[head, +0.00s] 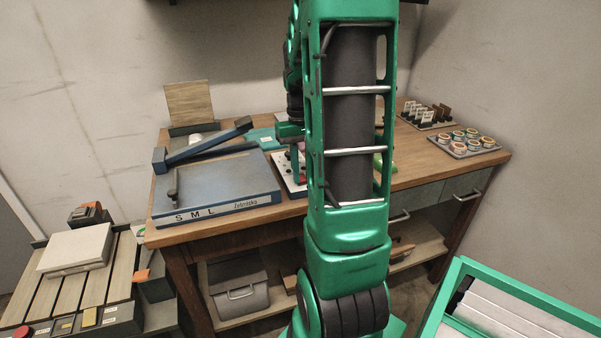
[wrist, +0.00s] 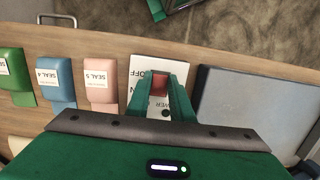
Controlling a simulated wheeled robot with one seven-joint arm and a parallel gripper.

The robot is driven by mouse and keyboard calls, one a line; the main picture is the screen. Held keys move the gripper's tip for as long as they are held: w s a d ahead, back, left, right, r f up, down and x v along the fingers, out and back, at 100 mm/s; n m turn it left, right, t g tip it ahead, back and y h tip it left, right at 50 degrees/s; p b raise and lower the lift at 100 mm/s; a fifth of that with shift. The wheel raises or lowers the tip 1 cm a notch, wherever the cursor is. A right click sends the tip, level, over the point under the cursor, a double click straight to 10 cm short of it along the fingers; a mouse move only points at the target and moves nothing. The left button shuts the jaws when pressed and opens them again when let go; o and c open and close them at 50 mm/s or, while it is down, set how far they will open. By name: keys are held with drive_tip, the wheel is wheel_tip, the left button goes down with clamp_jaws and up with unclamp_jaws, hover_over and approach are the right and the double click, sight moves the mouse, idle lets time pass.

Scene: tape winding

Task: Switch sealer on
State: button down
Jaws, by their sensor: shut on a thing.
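The sealer is a flat blue machine (head: 225,192) marked S M L, with a raised blue lever arm (head: 205,144), on the left of the wooden workbench. Its blue-grey surface also shows at the right of the wrist view (wrist: 250,105). A white switch panel (head: 281,167) lies just right of it, partly hidden by my arm. In the wrist view the panel (wrist: 138,69) reads OFF at its far end; a nearer label is mostly covered. My gripper (wrist: 160,88) is shut on the red switch (wrist: 159,84) on that panel. I cannot tell which way the switch is set.
Pink (wrist: 101,82), blue (wrist: 56,80) and green (wrist: 14,75) blocks with seal labels stand left of the panel. Tape rolls on a tray (head: 492,150) sit at the bench's right. A slatted stand (head: 100,285) is at left, a green-edged crate (head: 530,290) at lower right.

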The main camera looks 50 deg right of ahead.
drive_tip(key=shift+w+d+g+y, duration=0.2)
drive_tip(key=shift+g+y, duration=0.25)
drive_tip(key=shift+g, duration=0.3)
drive_tip(key=shift+w+d+g+y, duration=0.1)
drive_tip(key=shift+w+g+y, duration=0.15)
drive_tip(key=shift+g+y, duration=0.35)
drive_tip(key=shift+r, duration=0.1)
drive_tip(key=c, duration=1.6)
unclamp_jaws()
drive_tip(key=shift+o, duration=0.2)
drive_tip(key=v, duration=1)
drive_tip(key=shift+w+r, duration=0.3)
drive_tip(key=shift+w, duration=0.1)
drive_tip(key=shift+a, duration=0.2)
